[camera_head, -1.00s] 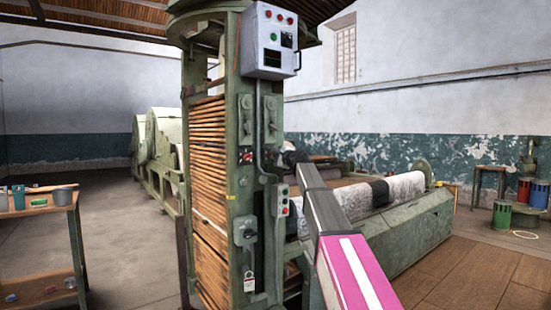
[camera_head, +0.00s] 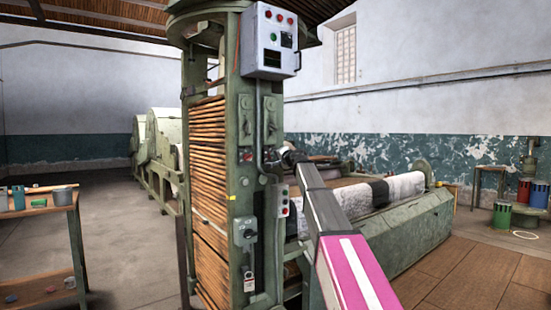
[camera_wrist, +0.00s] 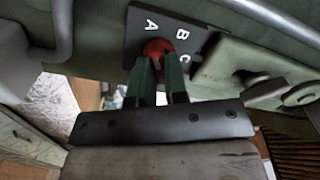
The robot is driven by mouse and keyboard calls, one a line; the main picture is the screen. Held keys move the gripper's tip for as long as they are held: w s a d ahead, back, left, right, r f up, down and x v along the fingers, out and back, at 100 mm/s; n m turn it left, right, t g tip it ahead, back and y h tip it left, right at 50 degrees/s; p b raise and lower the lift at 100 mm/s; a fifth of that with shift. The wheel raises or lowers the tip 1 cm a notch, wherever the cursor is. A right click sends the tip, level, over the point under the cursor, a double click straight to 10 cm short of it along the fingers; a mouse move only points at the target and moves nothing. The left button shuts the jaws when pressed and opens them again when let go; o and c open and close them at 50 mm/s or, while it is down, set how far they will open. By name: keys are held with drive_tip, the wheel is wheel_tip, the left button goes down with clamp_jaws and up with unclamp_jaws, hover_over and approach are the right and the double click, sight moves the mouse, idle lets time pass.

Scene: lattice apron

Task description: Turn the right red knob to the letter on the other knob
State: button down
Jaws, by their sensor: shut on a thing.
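The right red knob (camera_wrist: 157,46) sits on a dark plate (camera_wrist: 133,38) with white letters A, B and C in the wrist view. The two green fingers of my gripper (camera_wrist: 159,62) are shut on this knob, one on each side. The fingers hide part of the knob, so I cannot tell which letter it points to. In the head view my gripper (camera_head: 277,157) is at the right side of the green column and covers the right knob. The left red knob (camera_head: 246,155) is on its own dark plate on the column. Its letter is too small to read.
The green column (camera_head: 232,150) carries a grey control box (camera_head: 269,40) above the knobs and a smaller switch box (camera_head: 282,200) below. A grey conduit (camera_head: 258,125) runs between the two knob places. Rollers (camera_head: 405,186) stand to the right.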

drive_tip(key=shift+n, duration=0.4)
drive_tip(key=c, duration=1.1)
unclamp_jaws()
drive_tip(key=shift+c, duration=0.2)
drive_tip(key=v, duration=1.1)
drive_tip(key=shift+f, duration=0.15)
